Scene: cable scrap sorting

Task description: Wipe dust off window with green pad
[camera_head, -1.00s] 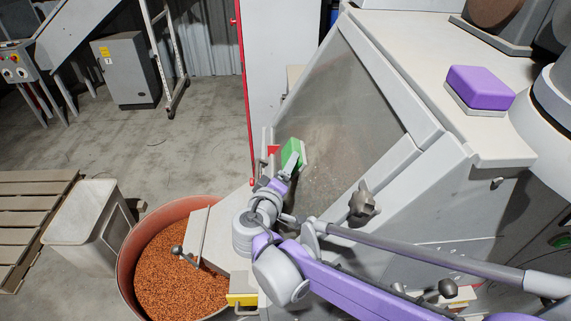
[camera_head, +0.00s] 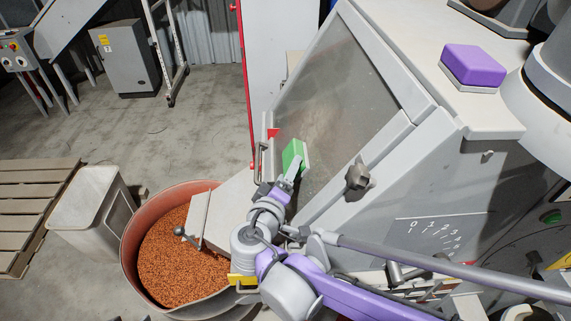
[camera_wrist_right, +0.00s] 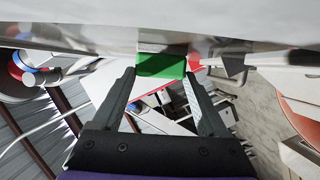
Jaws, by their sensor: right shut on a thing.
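The window (camera_head: 335,95) is a slanted dark pane in the grey machine's sloping front, with a hazy, brownish patch of dust over its middle and lower part. My right gripper (camera_head: 291,171) is shut on the green pad (camera_head: 293,153) at the window's lower left. In the right wrist view the green pad (camera_wrist_right: 162,65) sits between the fingertips, up against a pale surface. Its wiping face is hidden, so firm contact cannot be told. A purple pad (camera_head: 474,64) lies on the machine's top at right. My left gripper is not in view.
A round knob (camera_head: 357,177) sticks out right of my gripper. A bar handle (camera_head: 262,158) is close on its left. An orange drum (camera_head: 131,250) of copper-coloured granules stands below left, beside a grey bin (camera_head: 80,205) and a wooden pallet (camera_head: 30,195).

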